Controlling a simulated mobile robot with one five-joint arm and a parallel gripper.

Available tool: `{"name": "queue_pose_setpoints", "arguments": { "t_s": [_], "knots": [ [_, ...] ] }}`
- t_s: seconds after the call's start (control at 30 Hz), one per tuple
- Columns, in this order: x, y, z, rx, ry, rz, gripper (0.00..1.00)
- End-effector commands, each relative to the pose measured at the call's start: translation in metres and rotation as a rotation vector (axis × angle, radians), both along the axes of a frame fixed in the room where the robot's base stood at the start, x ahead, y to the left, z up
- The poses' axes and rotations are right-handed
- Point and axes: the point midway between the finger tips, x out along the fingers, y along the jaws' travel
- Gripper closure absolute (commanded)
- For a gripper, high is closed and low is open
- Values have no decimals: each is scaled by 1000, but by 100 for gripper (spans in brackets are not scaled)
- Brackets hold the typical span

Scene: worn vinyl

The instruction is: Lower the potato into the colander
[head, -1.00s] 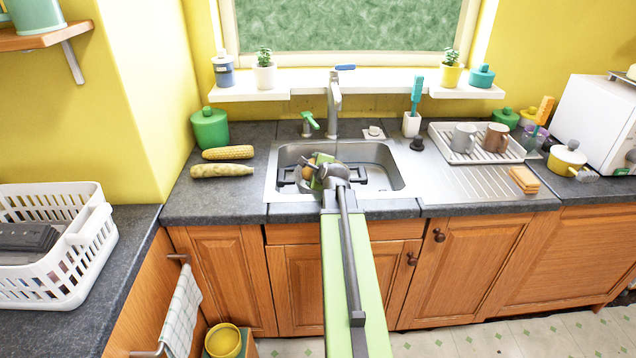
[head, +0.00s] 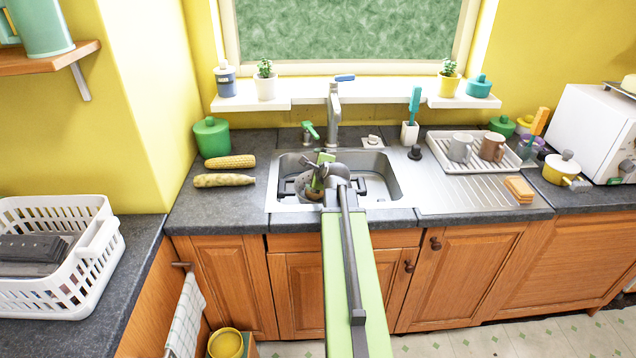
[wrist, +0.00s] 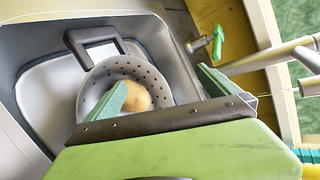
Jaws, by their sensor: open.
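The grey perforated colander (wrist: 98,78) is in the sink, and its rim also shows in the head view (head: 302,186). The tan potato (wrist: 137,97) lies inside the colander's rim in the wrist view, partly covered by one finger. In the head view the potato is largely hidden by my arm and the colander. My gripper (wrist: 162,80) is open, its two green fingers wide apart. One finger overlaps the potato in the picture; the other is well to its right. I cannot tell whether the near finger touches the potato. In the head view my gripper (head: 322,168) is over the sink.
A drying tray (head: 447,153) with mugs stands right. The ribbed drainboard (head: 465,188) is mostly clear.

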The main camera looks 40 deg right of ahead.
Motion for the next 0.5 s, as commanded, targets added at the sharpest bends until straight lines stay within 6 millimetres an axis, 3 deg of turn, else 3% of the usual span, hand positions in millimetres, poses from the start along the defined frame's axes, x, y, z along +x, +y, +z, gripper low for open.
{"name": "queue_pose_setpoints", "arguments": {
  "t_s": [0.03,0.2,0.5],
  "knots": [
    [-18,-8,16,0,0,-9,0],
    [-56,-25,40,-1,0,-7,0],
    [-99,-45,64,-1,1,-4,0]
  ]
}}
